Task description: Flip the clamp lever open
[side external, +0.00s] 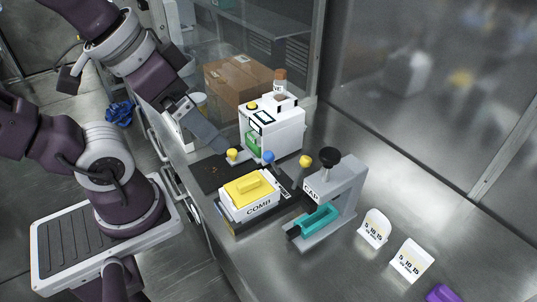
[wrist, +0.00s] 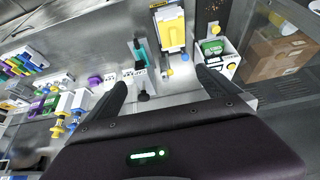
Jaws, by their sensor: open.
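A yellow-lidded block marked COMB (side external: 249,192) sits in a dark base on the bench; it also shows in the wrist view (wrist: 171,32). Behind it in the side view are a blue ball knob (side external: 268,157) and a yellow ball knob (side external: 305,160). Both show in the wrist view, the blue (wrist: 184,57) and the yellow (wrist: 170,72). Which knob belongs to the clamp lever I cannot tell. My gripper (wrist: 161,77) is open and empty, its fingers spread either side of these knobs in the picture. In the side view the fingertips are hard to make out.
A grey press marked CAP (side external: 339,193) with a black knob (side external: 330,159) stands right of the block. A white machine (side external: 285,135) with a green part is behind. Cardboard boxes (side external: 236,78) and a glass panel stand further back. Two white number cards (side external: 411,261) are at right.

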